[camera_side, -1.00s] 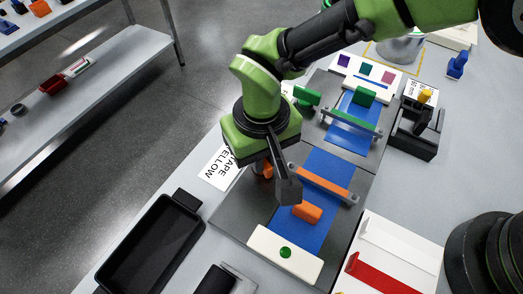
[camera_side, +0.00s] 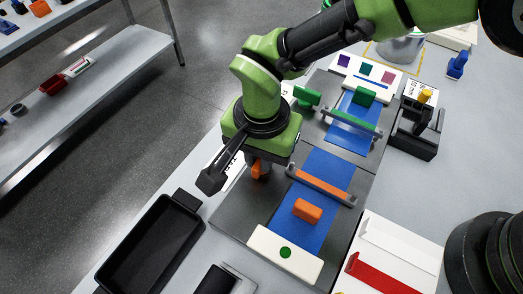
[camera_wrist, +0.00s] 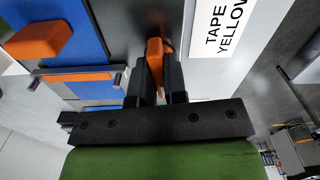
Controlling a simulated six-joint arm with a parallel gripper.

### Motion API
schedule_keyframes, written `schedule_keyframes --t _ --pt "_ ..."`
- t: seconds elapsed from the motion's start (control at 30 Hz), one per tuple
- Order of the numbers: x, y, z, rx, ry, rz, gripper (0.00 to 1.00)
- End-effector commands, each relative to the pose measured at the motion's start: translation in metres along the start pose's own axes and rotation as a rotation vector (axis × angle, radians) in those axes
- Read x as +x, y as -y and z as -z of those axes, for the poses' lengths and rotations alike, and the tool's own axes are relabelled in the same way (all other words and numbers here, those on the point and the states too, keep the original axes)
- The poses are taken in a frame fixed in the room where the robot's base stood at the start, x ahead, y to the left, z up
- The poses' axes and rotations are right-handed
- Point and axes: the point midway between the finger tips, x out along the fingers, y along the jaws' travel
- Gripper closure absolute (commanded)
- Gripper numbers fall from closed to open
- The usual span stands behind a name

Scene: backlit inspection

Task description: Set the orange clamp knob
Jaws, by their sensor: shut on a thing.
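The orange clamp knob (camera_side: 258,169) sits on the dark plate at the left of the near blue strip (camera_side: 327,170). My gripper (camera_wrist: 158,76) is shut on the knob, one dark finger on each side, as the wrist view shows. The knob's orange end (camera_wrist: 155,48) sticks out past the fingers there. In the side view the fingers are mostly hidden under my wrist. An orange bar (camera_side: 322,186) crosses the near blue strip beside the knob. An orange block (camera_side: 307,210) lies on that strip, in front of the bar.
A green knob (camera_side: 306,96), green bar (camera_side: 350,123) and green block (camera_side: 365,95) stand on the farther station. A white block with a green dot (camera_side: 285,253) closes the near end. A black tray (camera_side: 150,245) lies at left, a white tray with a red strip (camera_side: 385,272) at right.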

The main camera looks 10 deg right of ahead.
Motion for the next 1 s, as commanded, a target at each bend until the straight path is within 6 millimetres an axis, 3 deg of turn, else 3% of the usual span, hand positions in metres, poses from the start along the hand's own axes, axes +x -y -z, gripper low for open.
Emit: schedule_keyframes --t 0.3,0.87,0.9,1.0 --pt "-0.0006 0.0001 0.0001 0.127 0.000 0.000 1.00" --pt "-0.0006 0.0000 0.0002 0.156 0.000 0.000 1.00" --pt "-0.0006 0.0000 0.0002 0.156 0.000 0.000 0.80" --pt "-0.0005 0.0000 0.0002 0.155 0.000 0.000 0.62"
